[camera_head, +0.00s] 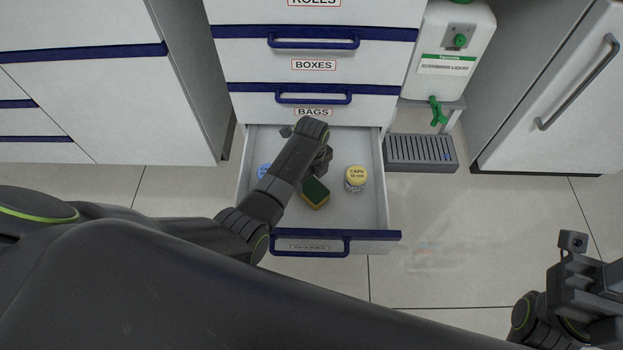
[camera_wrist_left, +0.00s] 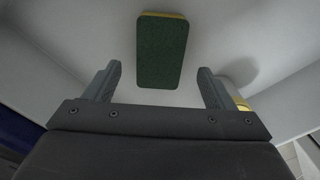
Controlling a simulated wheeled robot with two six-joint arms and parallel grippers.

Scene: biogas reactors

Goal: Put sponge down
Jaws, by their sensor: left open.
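A sponge with a dark green face and yellow edge (camera_head: 315,193) lies in the open bottom drawer (camera_head: 375,215). In the left wrist view the sponge (camera_wrist_left: 162,50) lies flat on the pale drawer floor, just beyond and between my fingertips, apart from both. My left gripper (camera_wrist_left: 160,82) is open and empty; in the head view it (camera_head: 318,172) hangs over the drawer, partly hidden by its own arm. My right gripper (camera_head: 580,255) is at the lower right, away from the drawer; its jaws are not clear.
A jar with a yellow lid labelled caps (camera_head: 356,179) stands right of the sponge in the drawer. A blue-lidded item (camera_head: 263,171) is at the left, partly behind my arm. A white dispenser (camera_head: 450,50) stands above a grey grate (camera_head: 421,152) on the right.

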